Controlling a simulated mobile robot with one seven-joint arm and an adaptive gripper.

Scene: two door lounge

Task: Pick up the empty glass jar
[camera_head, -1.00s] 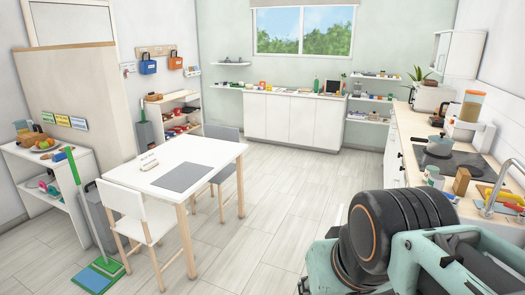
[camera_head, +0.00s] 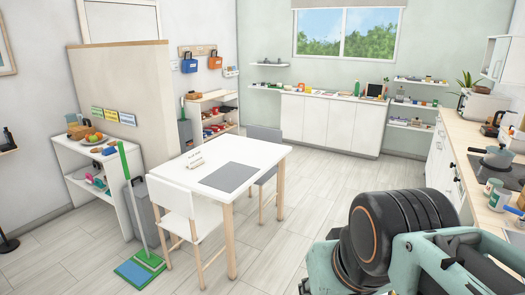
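I cannot make out an empty glass jar in this view. The items on the far cabinet, the shelves and the right counter are too small to tell apart for certain. Part of my arm, teal with black rings, fills the lower right and hides some of the floor and counter front. The end of my arm with my gripper cannot be seen, so neither its fingers nor anything in them shows.
A white table (camera_head: 256,153) with a grey mat and a chair (camera_head: 178,204) stand mid-room. A broom (camera_head: 133,200) leans near a low white shelf (camera_head: 66,158). A long white cabinet (camera_head: 333,122) lines the back. The right counter (camera_head: 462,138) holds a pot (camera_head: 497,157). Floor right of the table is clear.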

